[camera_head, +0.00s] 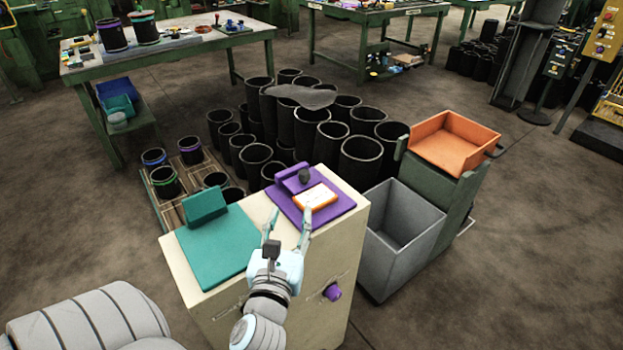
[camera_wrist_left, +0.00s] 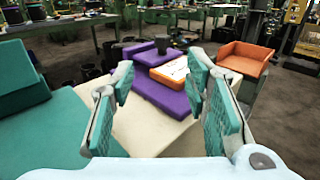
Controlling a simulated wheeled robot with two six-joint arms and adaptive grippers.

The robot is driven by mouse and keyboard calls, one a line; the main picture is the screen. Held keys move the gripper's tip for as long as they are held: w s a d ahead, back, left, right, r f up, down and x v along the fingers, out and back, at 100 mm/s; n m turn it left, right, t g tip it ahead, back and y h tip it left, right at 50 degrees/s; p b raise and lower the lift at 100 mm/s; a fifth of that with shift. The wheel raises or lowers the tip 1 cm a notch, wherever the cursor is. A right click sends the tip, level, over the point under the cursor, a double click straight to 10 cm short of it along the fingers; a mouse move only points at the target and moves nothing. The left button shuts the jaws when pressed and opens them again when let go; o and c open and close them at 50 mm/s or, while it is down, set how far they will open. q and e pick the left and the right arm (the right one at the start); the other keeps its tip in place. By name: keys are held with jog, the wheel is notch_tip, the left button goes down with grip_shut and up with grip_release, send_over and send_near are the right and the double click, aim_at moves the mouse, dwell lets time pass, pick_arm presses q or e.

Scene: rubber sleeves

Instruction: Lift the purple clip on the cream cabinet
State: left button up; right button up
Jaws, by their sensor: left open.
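The cream cabinet (camera_head: 305,262) stands in the middle of the head view. On its top right lies a purple plate (camera_head: 331,207) with a raised purple clip block (camera_head: 292,179) along its back edge. A dark round knob (camera_head: 304,175) sits by the block, and an orange-framed white card (camera_head: 316,197) lies on the plate. The clip block also shows in the left wrist view (camera_wrist_left: 139,49), beyond my fingers. My left gripper (camera_head: 288,225) is open and empty, above the cabinet top and short of the purple plate; its fingers are apart. My right gripper is not in view.
A teal plate with a raised block (camera_head: 208,243) lies on the cabinet's left. A purple knob (camera_head: 332,292) sticks out from its front. A grey bin (camera_head: 402,232) and an orange tray (camera_head: 452,140) stand right. Several black sleeves (camera_head: 360,160) stand behind. Floor at front right is clear.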

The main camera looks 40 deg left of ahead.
aim_at(303, 177)
pick_arm(q)
jog(key=b+x, duration=0.1)
jog(key=x, duration=1.3)
jog(key=shift+w, duration=0.25)
grip_shut()
